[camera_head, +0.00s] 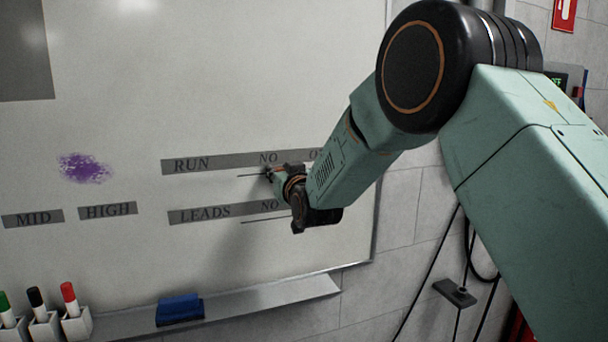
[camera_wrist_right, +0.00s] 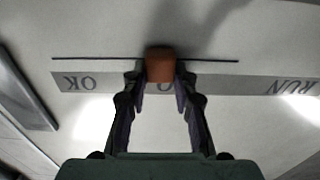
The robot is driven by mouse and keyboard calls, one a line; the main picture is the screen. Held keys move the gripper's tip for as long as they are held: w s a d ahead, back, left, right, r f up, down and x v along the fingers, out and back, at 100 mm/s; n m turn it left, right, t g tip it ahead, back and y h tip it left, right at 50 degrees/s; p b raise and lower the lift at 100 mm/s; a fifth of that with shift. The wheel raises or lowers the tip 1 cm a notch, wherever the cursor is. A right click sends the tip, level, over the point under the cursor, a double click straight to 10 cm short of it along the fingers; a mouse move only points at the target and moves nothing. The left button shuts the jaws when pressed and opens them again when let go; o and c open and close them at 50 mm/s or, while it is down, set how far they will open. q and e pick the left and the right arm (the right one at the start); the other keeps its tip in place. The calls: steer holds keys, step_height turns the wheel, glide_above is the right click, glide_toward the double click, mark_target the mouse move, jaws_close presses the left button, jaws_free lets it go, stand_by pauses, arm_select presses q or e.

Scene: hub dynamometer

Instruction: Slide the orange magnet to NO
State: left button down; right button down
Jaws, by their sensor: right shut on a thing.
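The orange magnet (camera_wrist_right: 160,65) sits on the whiteboard over a thin dark line (camera_wrist_right: 100,59), in the upside-down right wrist view. My right gripper (camera_wrist_right: 160,84) is shut on it, with a fingertip at each side. In the head view my right gripper (camera_head: 270,174) is at the board just under the NO label (camera_head: 268,158) of the RUN row; the magnet cannot be made out there. In the wrist view the magnet and fingers hide part of the NO label (camera_wrist_right: 166,87). The RUN label (camera_wrist_right: 290,87) and OK label (camera_wrist_right: 80,83) lie either side.
A LEADS strip (camera_head: 205,212) with its own line is just below. MID (camera_head: 33,219) and HIGH (camera_head: 107,210) labels and a purple smudge (camera_head: 84,168) are at left. A tray ledge (camera_head: 255,299) holds a blue eraser (camera_head: 180,310); markers (camera_head: 70,298) stand at lower left.

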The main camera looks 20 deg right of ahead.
steer(key=shift+w+a+r, duration=0.1)
steer(key=shift+a+r, duration=0.1)
steer(key=shift+a, duration=0.3)
steer(key=shift+a+r, duration=0.15)
steer(key=shift+a, duration=0.3)
steer(key=c, duration=1.5)
jaws_free()
steer(key=shift+a, duration=0.15)
steer(key=o, duration=0.5)
steer(key=shift+a+f, duration=0.15)
steer(key=shift+c, duration=0.2)
steer(key=shift+d+f, duration=0.1)
steer(key=shift+d, duration=0.1)
